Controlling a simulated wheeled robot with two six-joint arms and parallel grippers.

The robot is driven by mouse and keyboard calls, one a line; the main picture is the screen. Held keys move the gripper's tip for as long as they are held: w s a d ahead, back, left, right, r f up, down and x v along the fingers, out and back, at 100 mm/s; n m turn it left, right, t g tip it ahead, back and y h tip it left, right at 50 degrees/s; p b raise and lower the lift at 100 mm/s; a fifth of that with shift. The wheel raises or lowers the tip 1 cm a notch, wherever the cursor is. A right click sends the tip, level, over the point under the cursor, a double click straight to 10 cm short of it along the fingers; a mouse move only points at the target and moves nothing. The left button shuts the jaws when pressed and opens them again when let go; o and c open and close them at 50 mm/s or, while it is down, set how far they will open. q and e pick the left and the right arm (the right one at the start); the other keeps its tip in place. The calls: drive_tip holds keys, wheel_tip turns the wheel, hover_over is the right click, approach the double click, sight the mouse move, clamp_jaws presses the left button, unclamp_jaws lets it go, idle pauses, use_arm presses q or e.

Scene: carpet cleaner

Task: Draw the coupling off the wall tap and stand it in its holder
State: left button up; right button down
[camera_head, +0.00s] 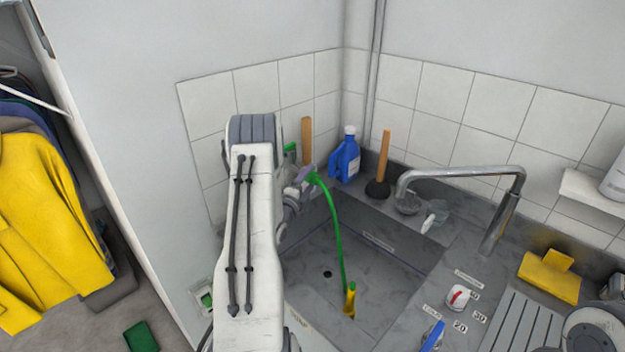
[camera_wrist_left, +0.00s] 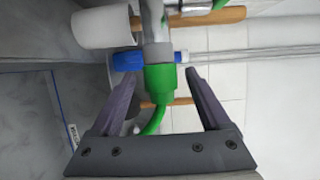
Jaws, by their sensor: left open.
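The green coupling (camera_wrist_left: 160,86) sits on the metal spout of the wall tap (camera_wrist_left: 156,30) in the left wrist view. My left gripper (camera_wrist_left: 163,76) is open, with one finger on each side of the coupling and a visible gap to both. In the head view this gripper (camera_head: 303,177) is at the left of the sink, and my arm hides most of the tap. The green hose (camera_head: 337,235) hangs from there into the basin, ending in a yellow nozzle (camera_head: 350,298). I cannot make out the holder with certainty. My right gripper is not in view.
A blue bottle (camera_head: 346,160) and a plunger (camera_head: 384,165) stand behind the basin (camera_head: 400,262). A curved metal faucet (camera_head: 460,172) reaches over its right side. A yellow coat (camera_head: 45,215) hangs at left.

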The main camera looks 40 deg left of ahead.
use_arm(q)
clamp_jaws()
drive_tip(key=shift+d+b, duration=0.3)
drive_tip(key=shift+d, duration=0.45)
idle(0.5)
drive_tip(key=shift+s+d, duration=0.2)
drive_tip(key=shift+d, duration=1)
